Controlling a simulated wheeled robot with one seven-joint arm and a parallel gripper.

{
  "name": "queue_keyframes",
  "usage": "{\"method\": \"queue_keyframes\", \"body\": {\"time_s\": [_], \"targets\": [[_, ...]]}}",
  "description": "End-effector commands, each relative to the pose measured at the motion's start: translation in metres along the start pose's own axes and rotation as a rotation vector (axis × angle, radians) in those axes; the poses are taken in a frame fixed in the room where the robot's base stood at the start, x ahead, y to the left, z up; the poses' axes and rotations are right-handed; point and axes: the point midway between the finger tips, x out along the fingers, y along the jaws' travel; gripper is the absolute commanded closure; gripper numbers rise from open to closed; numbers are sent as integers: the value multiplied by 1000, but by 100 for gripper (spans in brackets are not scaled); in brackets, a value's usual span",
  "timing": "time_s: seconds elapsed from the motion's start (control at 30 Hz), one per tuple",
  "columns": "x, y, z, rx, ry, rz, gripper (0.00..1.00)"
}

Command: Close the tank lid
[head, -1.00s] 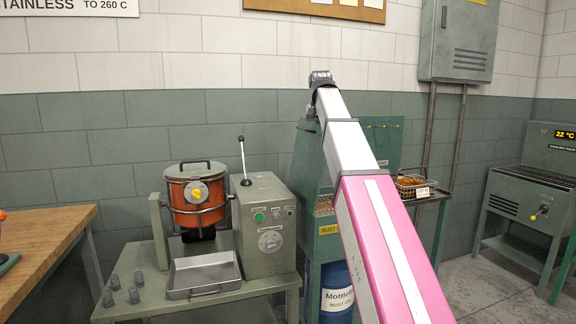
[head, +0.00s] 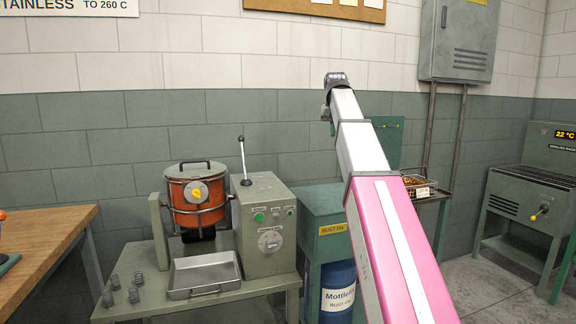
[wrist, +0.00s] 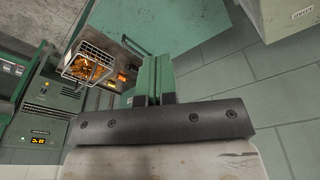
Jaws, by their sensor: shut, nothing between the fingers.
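The rust oil tank (head: 330,240) is a green box on a stand at the centre of the head view, left of my arm. Its lid (head: 318,199) now looks flat over the tank top, with no opening visible; my arm hides its right part. My gripper's end (head: 337,80) is above and apart from the tank in the head view, and its fingers are too small to read there. In the wrist view my gripper (wrist: 154,90) has its fingers together with nothing between them. A broad green surface (wrist: 160,28) lies beyond the fingers; I cannot tell whether it is the lid.
A coiler bench with an orange pot (head: 195,195), a grey control box (head: 268,225) and a metal tray (head: 204,275) stands left of the tank. A wire basket (head: 418,186) is on the right. A blue drum (head: 338,290) sits below the tank.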

Motion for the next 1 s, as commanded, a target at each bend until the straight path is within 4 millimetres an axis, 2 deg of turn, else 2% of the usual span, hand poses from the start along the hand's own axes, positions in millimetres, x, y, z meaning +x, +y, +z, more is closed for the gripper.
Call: {"method": "queue_keyframes", "body": {"time_s": [0.17,0.8,1.0], "targets": [[3,5,-2,0,0,0,100],[30,48,-20,1,0,0,100],[31,50,-21,0,0,0,100]]}}
